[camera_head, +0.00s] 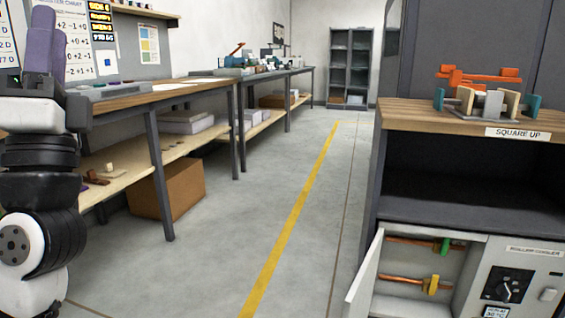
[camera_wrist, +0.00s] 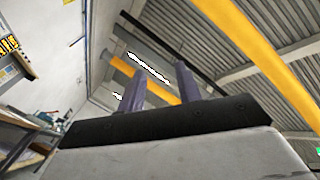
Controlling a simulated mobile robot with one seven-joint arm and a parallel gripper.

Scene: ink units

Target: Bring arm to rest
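My arm stands folded up at the left edge of the head view, black and white, with my gripper (camera_head: 43,42) at its top pointing upward. Its purple fingers show in front of the wall charts. In the wrist view my gripper (camera_wrist: 158,87) has two purple fingers standing a little apart with a gap between them, and nothing is between them. Beyond the fingers the wrist view shows the ceiling with yellow beams (camera_wrist: 262,55). The lower part of my arm hides some of the near workbench.
A long workbench (camera_head: 160,95) with a lower shelf runs along the left, a cardboard box (camera_head: 168,190) under it. At right, a cabinet (camera_head: 410,115) carries an orange-and-teal fixture (camera_head: 485,95); below it a small door (camera_head: 365,277) stands open. The floor between, with a yellow line (camera_head: 290,222), is clear.

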